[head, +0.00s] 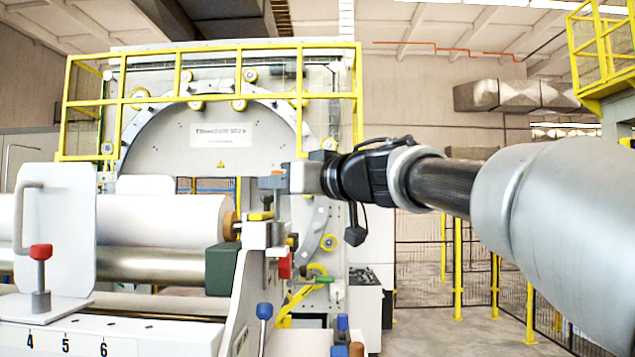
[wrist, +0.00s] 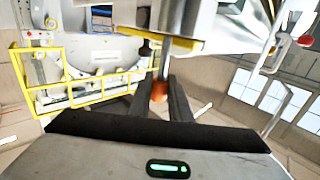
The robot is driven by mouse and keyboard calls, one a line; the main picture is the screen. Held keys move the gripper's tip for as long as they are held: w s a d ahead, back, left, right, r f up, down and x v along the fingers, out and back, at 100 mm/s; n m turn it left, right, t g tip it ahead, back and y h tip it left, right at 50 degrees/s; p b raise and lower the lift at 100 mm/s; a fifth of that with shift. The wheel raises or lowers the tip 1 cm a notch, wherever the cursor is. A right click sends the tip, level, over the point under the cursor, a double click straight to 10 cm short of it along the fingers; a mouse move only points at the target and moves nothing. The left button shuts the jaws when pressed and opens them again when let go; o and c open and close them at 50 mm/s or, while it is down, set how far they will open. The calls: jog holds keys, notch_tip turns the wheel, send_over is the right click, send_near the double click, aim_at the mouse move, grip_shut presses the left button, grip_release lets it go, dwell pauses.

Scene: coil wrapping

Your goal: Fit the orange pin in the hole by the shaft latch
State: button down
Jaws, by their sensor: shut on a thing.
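My gripper (head: 272,182) is in the middle of the head view, at the end of the arm reaching in from the right. In the wrist view its two dark fingers (wrist: 160,98) are closed on the orange pin (wrist: 159,91). A grey rod-like part shows beyond the orange part, toward the pale machine block. In the head view the pin is hardly visible at the fingers. The shaft latch seems to be the pale block with a yellow piece (head: 261,216), just below my gripper at the roll's shaft end. The hole is not visible, and I cannot tell whether the pin touches it.
A large white roll (head: 160,220) lies at left. A blue-knobbed lever (head: 264,312) stands in front. A yellow railing (head: 210,100) is behind. Floor at right is open beside yellow posts (head: 458,255).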

aim_at(279, 207)
jog(key=shift+f+b, duration=1.1)
jog(key=shift+f, duration=1.05)
jog(key=c, duration=1.5)
grip_release()
jog(key=shift+c, duration=0.2)
jog(key=v, duration=1.7)
jog(key=shift+s, duration=0.25)
jog(key=shift+w+d+r, duration=0.1)
jog(key=shift+d+r, duration=0.05)
